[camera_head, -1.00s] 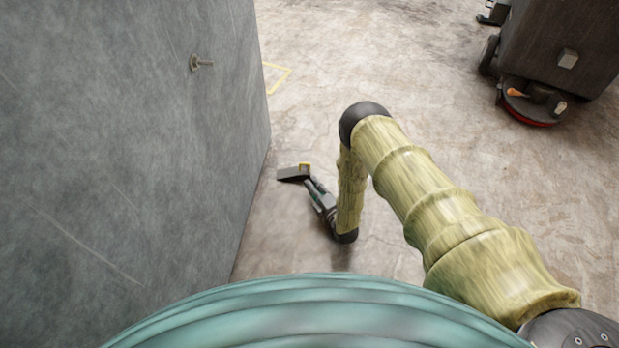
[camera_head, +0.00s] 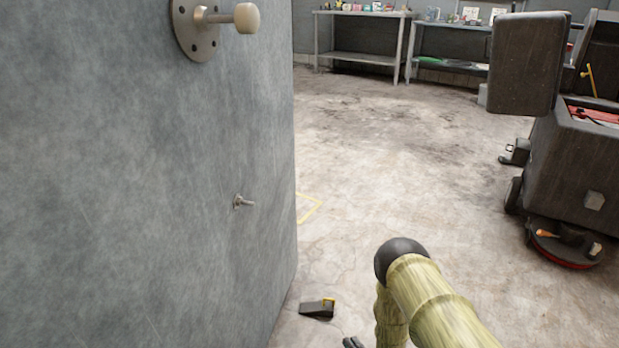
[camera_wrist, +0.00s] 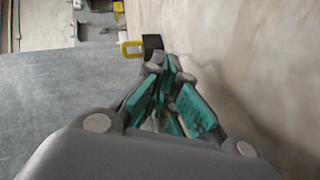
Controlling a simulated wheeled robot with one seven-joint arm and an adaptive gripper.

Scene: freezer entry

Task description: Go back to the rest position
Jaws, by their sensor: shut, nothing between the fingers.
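My gripper (camera_wrist: 165,68) shows in the wrist view with its teal-padded fingers shut and nothing between them. In the head view only a dark bit of it (camera_head: 352,342) shows at the bottom edge; the rest is cut off. A dark wedge-shaped doorstop with a yellow handle (camera_head: 317,309) lies on the floor beside the foot of the large grey door (camera_head: 150,190). My gripper is apart from it, nearer to me. In the wrist view the doorstop (camera_wrist: 153,43) shows just beyond the fingertips.
The grey door fills the left, with a round-ended knob (camera_head: 246,18) and a small metal peg (camera_head: 243,202). A dark floor-cleaning machine (camera_head: 570,160) stands at the right. Tables (camera_head: 362,55) line the back wall. The concrete floor (camera_head: 400,150) between is clear.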

